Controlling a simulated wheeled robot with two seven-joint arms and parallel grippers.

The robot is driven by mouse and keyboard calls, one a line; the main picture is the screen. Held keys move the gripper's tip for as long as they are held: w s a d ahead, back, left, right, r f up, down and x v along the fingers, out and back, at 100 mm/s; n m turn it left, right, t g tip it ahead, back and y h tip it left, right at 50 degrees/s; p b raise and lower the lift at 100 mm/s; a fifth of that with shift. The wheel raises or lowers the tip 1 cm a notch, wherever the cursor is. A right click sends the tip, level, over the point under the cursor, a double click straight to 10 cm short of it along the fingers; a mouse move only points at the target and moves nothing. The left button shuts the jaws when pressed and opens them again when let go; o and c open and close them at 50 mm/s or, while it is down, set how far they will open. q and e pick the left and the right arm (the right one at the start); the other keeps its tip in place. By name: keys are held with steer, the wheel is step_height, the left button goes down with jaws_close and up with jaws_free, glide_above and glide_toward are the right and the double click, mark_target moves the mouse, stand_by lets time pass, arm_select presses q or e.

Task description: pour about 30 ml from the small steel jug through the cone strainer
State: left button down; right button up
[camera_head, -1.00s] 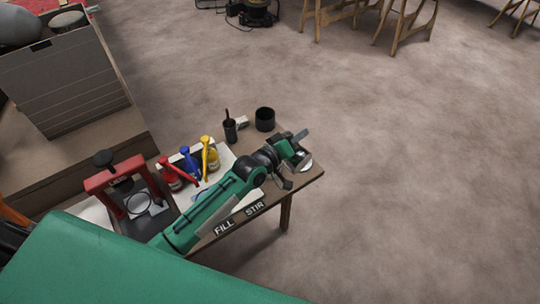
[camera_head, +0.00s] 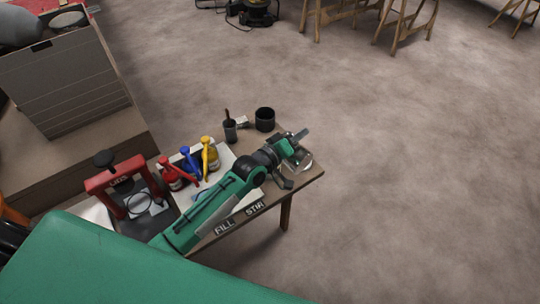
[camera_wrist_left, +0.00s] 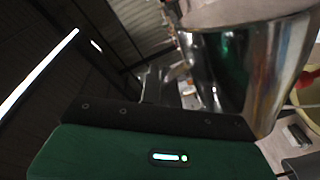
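My left gripper (camera_head: 299,157) is at the right end of the small table, low over it. A shiny steel vessel (camera_head: 304,167), seemingly the small steel jug, is right at the gripper and partly hidden by it. In the left wrist view a steel vessel with a wide rim (camera_wrist_left: 245,70) stands large and close, just beyond the gripper's palm. I cannot see whether the fingers are closed on it. I cannot pick out the cone strainer for certain. My right gripper is not in view.
A red-framed stand (camera_head: 115,180) is at the table's left. A dark cup (camera_head: 229,130) and a black pot (camera_head: 265,119) are at the back. The floor to the right is open.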

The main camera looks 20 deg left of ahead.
mark_target(306, 150)
arm_select(q)
steer(key=shift+r, duration=0.1)
steer(key=shift+s+d+f, duration=0.1)
steer(key=shift+f, duration=0.1)
steer(key=d+m, duration=0.1)
steer(key=s+d+f+m+b, duration=0.1)
steer(key=shift+s+d+f, duration=0.2)
steer(key=shift+d, duration=0.1)
steer(key=shift+s+d+r+m+p, duration=0.35)
steer(key=shift+d+r+m+p, duration=0.15)
steer(key=shift+d+m, duration=0.1)
steer(key=f+m, duration=0.1)
steer(key=d+f+m, duration=0.1)
steer(key=s+d+f+m, duration=0.1)
steer(key=f+m, duration=0.1)
steer(key=shift+b, duration=0.3)
stand_by(0.7)
